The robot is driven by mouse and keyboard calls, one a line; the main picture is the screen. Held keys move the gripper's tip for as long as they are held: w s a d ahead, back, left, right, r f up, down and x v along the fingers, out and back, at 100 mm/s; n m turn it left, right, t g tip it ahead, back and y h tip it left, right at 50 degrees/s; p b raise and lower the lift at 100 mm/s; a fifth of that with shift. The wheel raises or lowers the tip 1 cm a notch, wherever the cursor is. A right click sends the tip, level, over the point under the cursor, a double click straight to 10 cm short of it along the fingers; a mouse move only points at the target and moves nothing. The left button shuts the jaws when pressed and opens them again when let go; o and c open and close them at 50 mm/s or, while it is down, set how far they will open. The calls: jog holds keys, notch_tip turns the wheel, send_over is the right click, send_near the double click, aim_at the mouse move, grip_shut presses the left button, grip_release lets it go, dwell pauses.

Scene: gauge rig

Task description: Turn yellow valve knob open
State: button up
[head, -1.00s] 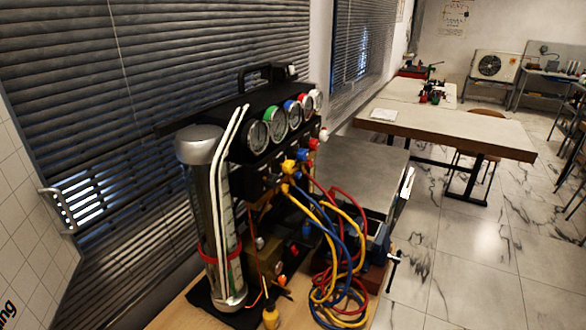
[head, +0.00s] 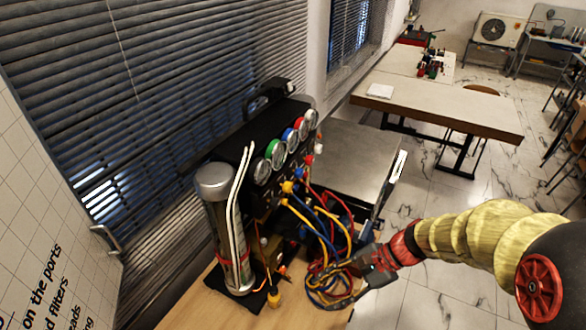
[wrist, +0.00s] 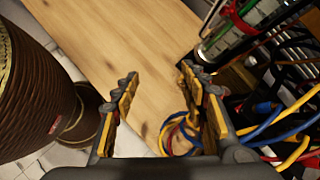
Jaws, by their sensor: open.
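The gauge rig (head: 232,155) is a black unit with a row of round gauges on its front, standing on a wooden bench. The yellow valve knob (head: 287,187) is low on its front, at the near end of a row with blue, red and white knobs. My gripper (head: 358,270) is open and empty, low and right of the knob, by the coiled hoses. Its jaws (wrist: 160,74) show spread over the bench in the wrist view. I cannot make out the yellow knob there, nor its exact turn angle in the head view.
Yellow, blue and red hoses (head: 328,285) hang from the rig and coil at the bench's right side. A clear cylinder (head: 228,235) with a grey cap stands at the rig's near end. Bare wooden bench top (wrist: 120,35) lies beyond the jaws. A worktable (head: 450,112) stands farther back.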

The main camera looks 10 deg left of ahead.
jog(key=w+a+r+m+t+y+p, duration=0.2)
jog(key=w+a+m+y+p, duration=0.15)
jog(key=w+m, duration=0.35)
jog(key=m+t+y, duration=0.5)
jog(key=m+t, duration=0.2)
jog(key=m, duration=0.5)
send_near(291, 188)
jog(key=a, duration=0.1)
jog(key=shift+m+g+h, duration=0.25)
jog(key=shift+m+g, duration=0.05)
jog(key=shift+r+x, duration=0.15)
jog(key=shift+x, duration=1.95)
jog(key=shift+r+x, duration=0.15)
jog(key=shift+x, duration=1.9)
jog(key=shift+w+d, duration=0.1)
jog(key=shift+w, duration=0.05)
grip_shut()
